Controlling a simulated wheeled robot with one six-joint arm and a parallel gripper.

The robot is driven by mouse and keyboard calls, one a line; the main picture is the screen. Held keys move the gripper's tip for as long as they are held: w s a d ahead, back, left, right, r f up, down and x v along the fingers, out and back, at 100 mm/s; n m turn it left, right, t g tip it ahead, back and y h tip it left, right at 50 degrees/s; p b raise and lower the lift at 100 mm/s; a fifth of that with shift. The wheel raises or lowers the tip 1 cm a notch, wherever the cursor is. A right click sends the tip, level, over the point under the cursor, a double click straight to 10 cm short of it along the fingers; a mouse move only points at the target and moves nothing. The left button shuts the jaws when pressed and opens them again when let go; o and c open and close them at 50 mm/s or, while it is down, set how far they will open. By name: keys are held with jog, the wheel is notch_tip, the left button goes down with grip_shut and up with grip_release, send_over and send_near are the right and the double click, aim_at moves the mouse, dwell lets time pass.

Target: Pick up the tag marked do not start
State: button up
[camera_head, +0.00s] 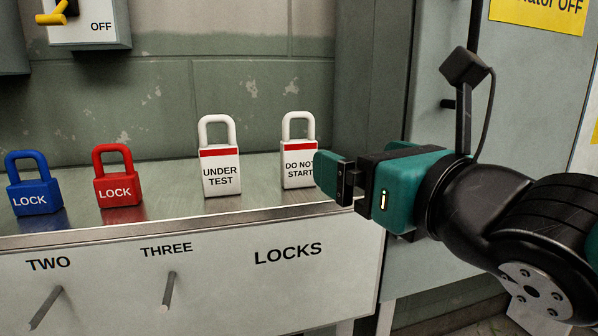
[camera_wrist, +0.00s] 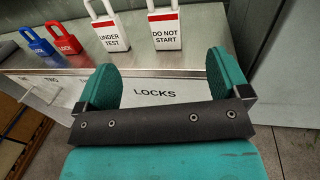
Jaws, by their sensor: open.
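The tag marked DO NOT START (camera_head: 297,165) is a white padlock-shaped tag with a red band and a white loop. It stands upright at the right end of the metal shelf; its lower right edge is partly hidden by my gripper in the head view. My gripper (camera_head: 335,178), teal with a dark bar, is open and empty. In the wrist view its two fingers (camera_wrist: 161,75) are spread apart in front of the shelf, with the tag beyond the gap, not between them.
A similar white UNDER TEST tag (camera_head: 220,172) stands just left. A red lock (camera_head: 118,190) and a blue lock (camera_head: 34,197) stand farther left. The shelf (camera_head: 265,205) has a front panel with pegs (camera_head: 168,291). A grey cabinet (camera_head: 425,85) rises at the right.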

jog(key=p, duration=0.5)
send_near(300, 141)
jog(key=shift+r+p+x, duration=0.2)
jog(key=shift+p+x, duration=1.1)
jog(key=shift+p, duration=1.25)
jog(key=shift+r+p+x, duration=0.25)
jog(key=shift+p+x, duration=1)
jog(key=shift+p, duration=1.3)
jog(key=p+x, duration=0.3)
jog(key=x, duration=0.1)
jog(key=shift+r+p, duration=0.2)
jog(key=shift+p, duration=0.2)
jog(key=shift+w+a+f, duration=0.2)
jog(key=shift+w+a, duration=0.05)
jog(key=shift+w, duration=0.2)
jog(key=c, duration=1)
jog(key=shift+r, duration=0.1)
notch_tip(300, 141, up, 20)
jog(key=p, duration=1.4)
